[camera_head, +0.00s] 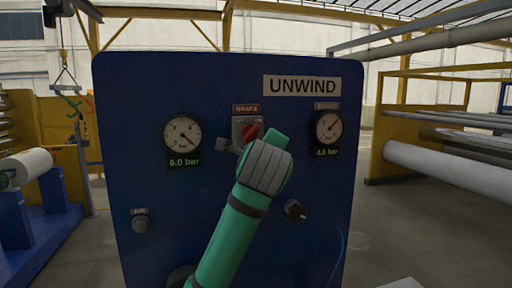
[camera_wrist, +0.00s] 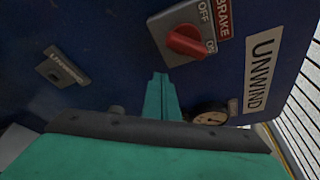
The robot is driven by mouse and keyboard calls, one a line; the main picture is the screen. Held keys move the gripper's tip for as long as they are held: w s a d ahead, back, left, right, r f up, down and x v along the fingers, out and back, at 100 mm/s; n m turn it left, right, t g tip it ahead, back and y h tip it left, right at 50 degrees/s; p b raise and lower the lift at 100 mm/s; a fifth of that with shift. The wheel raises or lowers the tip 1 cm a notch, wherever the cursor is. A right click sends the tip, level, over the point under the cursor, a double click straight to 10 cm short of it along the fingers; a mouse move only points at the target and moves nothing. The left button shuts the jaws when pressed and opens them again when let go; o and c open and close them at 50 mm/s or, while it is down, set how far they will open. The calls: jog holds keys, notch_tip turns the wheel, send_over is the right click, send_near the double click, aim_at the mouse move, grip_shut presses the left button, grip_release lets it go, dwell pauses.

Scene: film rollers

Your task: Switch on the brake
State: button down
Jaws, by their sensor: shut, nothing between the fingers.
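The brake switch is a grey plate (camera_wrist: 190,30) with OFF and ON marks and a red knob (camera_wrist: 187,42). In the head view the red knob (camera_head: 250,132) shows on the blue panel under the BRAKE label, partly covered by my wrist. The knob lies slanted, its upper-right end towards the ON side in the head view. My gripper (camera_wrist: 161,78) is shut and empty, its teal fingertips close to the switch plate but apart from the knob in the wrist view.
The blue panel (camera_head: 120,110) carries an UNWIND label (camera_head: 303,85), a left gauge (camera_head: 183,134), a right gauge (camera_head: 328,128), an AIR button (camera_head: 141,224) and a black knob (camera_head: 295,210). Rollers (camera_head: 445,170) stand at the right; open floor lies between.

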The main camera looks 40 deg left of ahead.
jog(key=v, duration=1)
jog(key=shift+w+d+r, duration=0.2)
jog(key=shift+w+r, duration=0.05)
jog(key=shift+r, duration=0.05)
jog(key=shift+d, duration=0.1)
